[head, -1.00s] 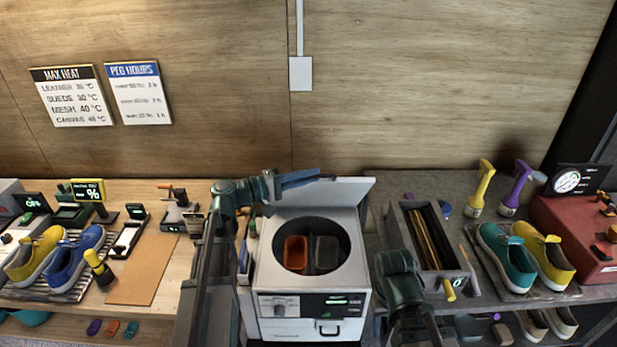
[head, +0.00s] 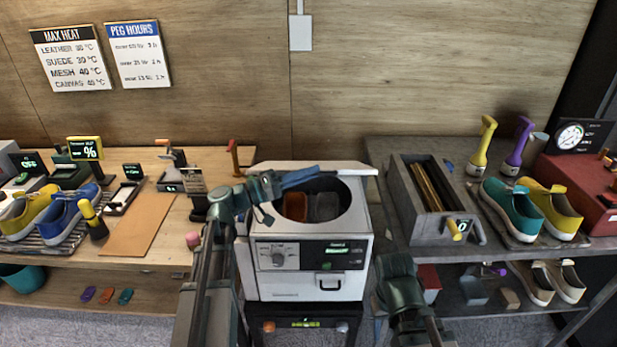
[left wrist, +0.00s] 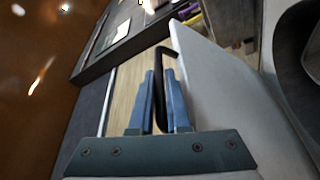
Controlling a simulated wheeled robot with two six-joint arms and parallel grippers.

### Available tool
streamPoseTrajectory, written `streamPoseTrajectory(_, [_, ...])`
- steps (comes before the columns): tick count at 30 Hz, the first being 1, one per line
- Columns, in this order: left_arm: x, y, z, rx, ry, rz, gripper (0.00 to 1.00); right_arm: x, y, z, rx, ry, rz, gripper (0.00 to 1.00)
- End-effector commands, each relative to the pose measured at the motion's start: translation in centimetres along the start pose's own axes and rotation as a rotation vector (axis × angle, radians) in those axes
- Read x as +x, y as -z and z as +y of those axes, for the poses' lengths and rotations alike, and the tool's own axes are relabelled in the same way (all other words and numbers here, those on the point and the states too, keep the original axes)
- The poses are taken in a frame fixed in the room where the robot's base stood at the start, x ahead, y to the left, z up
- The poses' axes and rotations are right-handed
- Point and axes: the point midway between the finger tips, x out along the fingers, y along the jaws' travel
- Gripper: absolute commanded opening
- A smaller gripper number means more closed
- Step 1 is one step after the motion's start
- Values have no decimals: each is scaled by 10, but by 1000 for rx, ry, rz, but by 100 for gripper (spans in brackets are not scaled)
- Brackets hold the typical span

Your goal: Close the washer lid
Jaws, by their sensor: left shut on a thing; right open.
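The white washer (head: 268,278) stands in the middle, its round drum open at the top. Its white lid (head: 362,171) is at the back rim, now seen almost edge-on and leaning forward over the back of the drum. My left gripper (head: 302,178) is at the lid and hides part of its edge. In the left wrist view the blue fingers are shut on a thin black bent handle (left wrist: 162,62), beside a white panel (left wrist: 215,85). My right gripper (head: 382,297) is low, right of the washer, apart from the lid; its fingers are hard to make out.
An orange insert (head: 295,206) and a grey one (head: 326,206) sit inside the drum. A grey tool box (head: 408,205) stands on the right bench. A brown mat (head: 138,225) and shoes lie on the left bench.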

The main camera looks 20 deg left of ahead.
Motion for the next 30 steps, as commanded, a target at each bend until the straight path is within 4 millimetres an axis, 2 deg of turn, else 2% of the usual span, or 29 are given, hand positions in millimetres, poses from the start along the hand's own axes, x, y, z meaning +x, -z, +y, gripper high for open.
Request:
streamPoseTrajectory(1, [-3, -8, -14, 19, -8, 1, 0, 18, 1, -2, 0, 0, 0, 50])
streamPoseTrajectory(8, [-15, -39, -42, 114, -47, 3, 0, 65, 4, -6, 0, 0, 0, 50])
streamPoseTrajectory(15, [-29, -74, -79, 225, -91, 5, 0, 122, 8, -12, -1, 0, 0, 50])
streamPoseTrajectory(24, [-40, -103, -120, 242, -98, 5, 0, 174, 10, -17, -1, 0, 0, 50])
streamPoseTrajectory(30, [-45, -114, -140, 241, -97, 5, 0, 197, 12, -19, -1, 0, 0, 50])
